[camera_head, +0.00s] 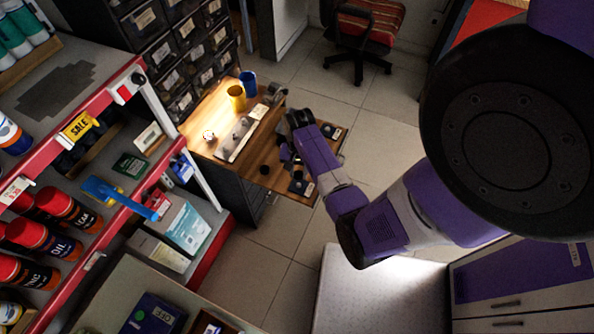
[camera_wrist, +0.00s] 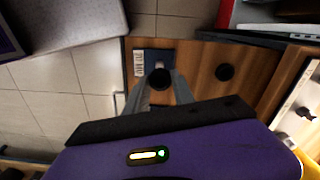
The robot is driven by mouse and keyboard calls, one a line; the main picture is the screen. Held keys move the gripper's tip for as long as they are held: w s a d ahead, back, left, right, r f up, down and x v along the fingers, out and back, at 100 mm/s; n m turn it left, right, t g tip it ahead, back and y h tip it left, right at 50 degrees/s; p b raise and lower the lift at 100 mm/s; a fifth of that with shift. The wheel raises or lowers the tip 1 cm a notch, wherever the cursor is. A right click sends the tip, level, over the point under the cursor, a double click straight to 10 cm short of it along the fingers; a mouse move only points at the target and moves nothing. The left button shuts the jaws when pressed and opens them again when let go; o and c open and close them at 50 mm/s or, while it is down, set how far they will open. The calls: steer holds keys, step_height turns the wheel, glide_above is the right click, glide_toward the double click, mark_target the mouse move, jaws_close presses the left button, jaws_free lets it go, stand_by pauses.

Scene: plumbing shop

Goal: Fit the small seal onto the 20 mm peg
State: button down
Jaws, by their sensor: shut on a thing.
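My gripper (camera_wrist: 161,82) is shut on a small round black seal (camera_wrist: 159,78), which sits between its fingertips in the wrist view. Just beyond the seal is a dark blue base (camera_wrist: 150,58) with a white label beside it that seems to read 20 MM. A small pale spot on the base, partly behind the seal, may be the peg. I cannot tell whether the seal touches it. In the head view the blue base (camera_head: 301,187) lies at the front of the wooden bench, below my gripper. The fingertips are hard to make out there.
A second round black piece (camera_wrist: 225,72) lies on the wood to the right. A long metal plate (camera_head: 238,138), a yellow cup (camera_head: 236,97) and a blue cup (camera_head: 248,82) stand farther back on the bench (camera_head: 205,115). Drawer cabinets (camera_head: 180,45) rise behind it.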

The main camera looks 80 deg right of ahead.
mark_target(299, 184)
steer(key=shift+f+b, duration=2.85)
steer(key=shift+b, duration=0.05)
steer(key=shift+p, duration=0.55)
steer(key=shift+a+r+p, duration=0.1)
steer(key=shift+r+p, duration=1.55)
steer(key=shift+p, duration=0.65)
stand_by(0.9)
stand_by(0.3)
steer(key=c, duration=1.3)
jaws_free()
steer(key=shift+c, duration=0.2)
